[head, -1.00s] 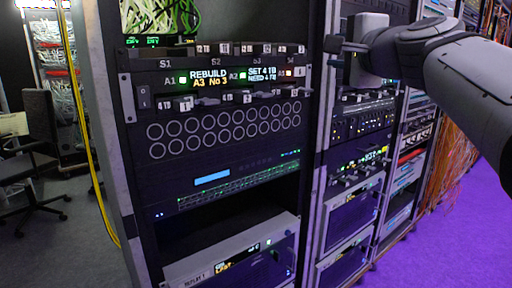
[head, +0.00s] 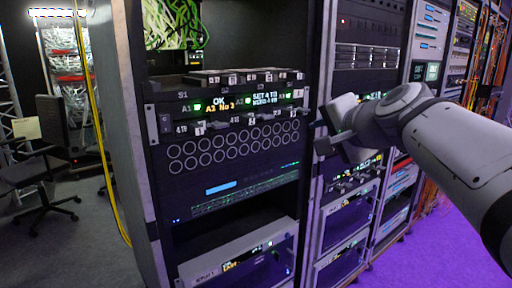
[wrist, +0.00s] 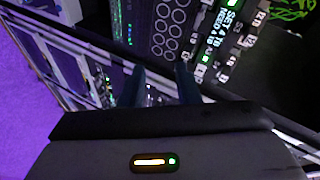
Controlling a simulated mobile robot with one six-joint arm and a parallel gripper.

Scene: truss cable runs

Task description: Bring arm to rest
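My arm (head: 465,155) reaches in from the right in the head view, in front of the racks. My gripper (head: 320,136) is at its left end, near the edge between two racks. In the wrist view its two dark fingers (wrist: 163,82) stand apart, with nothing between them. The gripper is open and empty. Beyond the fingers lies the drive unit (head: 230,107), with numbered bays and a display reading "OK", "A2 No 3" or similar, and "SET 4 TB NEED 4 TB". Its "SET 4 TB" text also shows in the wrist view (wrist: 232,28).
A panel of round ports (head: 232,146) lies below the drive unit. A neighbouring rack (head: 375,60) stands close behind my gripper. A yellow cable (head: 102,150) hangs at the left rack edge. A chair (head: 40,180) stands far left. Purple floor (head: 425,260) is clear at right.

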